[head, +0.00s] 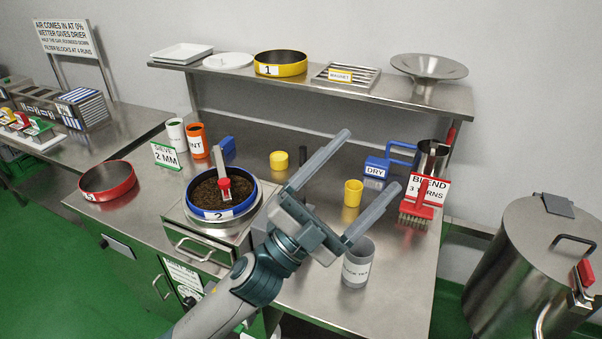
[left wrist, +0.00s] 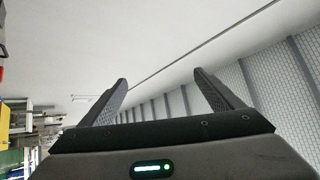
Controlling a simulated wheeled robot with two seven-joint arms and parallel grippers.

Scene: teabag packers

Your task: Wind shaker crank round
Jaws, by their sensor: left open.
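The shaker (head: 197,245) is a steel box on the bench. On it sits a blue-rimmed sieve (head: 198,213) marked 2, filled with dark brown grains. A pale upright bar with a red part (head: 224,184) stands over the grains; I cannot tell whether it is the crank. A short black upright grip (head: 302,155) shows behind my left gripper, its base partly hidden. My left gripper (head: 371,161) is open and empty, to the right of the sieve, above the bench. In the left wrist view its fingers (left wrist: 160,92) are apart with nothing between them. My right gripper is not in view.
A red tray (head: 107,180) sits left of the shaker. A yellow cup (head: 352,193), a grey labelled cup (head: 357,264) and a red brush (head: 416,206) stand near my gripper. A shelf (head: 330,88) spans the back. A steel drum (head: 540,262) stands at right.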

